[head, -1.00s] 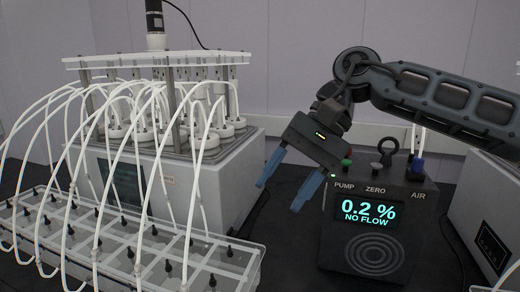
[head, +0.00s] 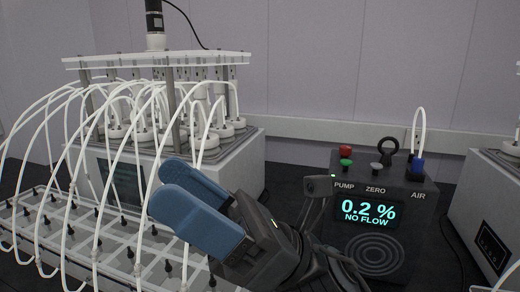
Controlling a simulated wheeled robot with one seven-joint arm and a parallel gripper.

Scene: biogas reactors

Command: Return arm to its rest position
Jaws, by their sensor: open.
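My gripper (head: 195,207) is large and close in the lower middle of the head view. Its two blue fingers point up and left, with a gap between them; it is open and holds nothing. The arm behind it reaches down to the bottom edge. The gripper covers part of the clear tray and part of the white reactor housing from this view. It appears in front of them; I see no contact.
A gas analyser (head: 380,225) reading 0.2 % NO FLOW stands right of my gripper. The reactor unit (head: 225,165) with white tubes stands left, above the clear tray (head: 60,215). Another white unit (head: 485,215) is at right. Dark bench (head: 290,190) shows between.

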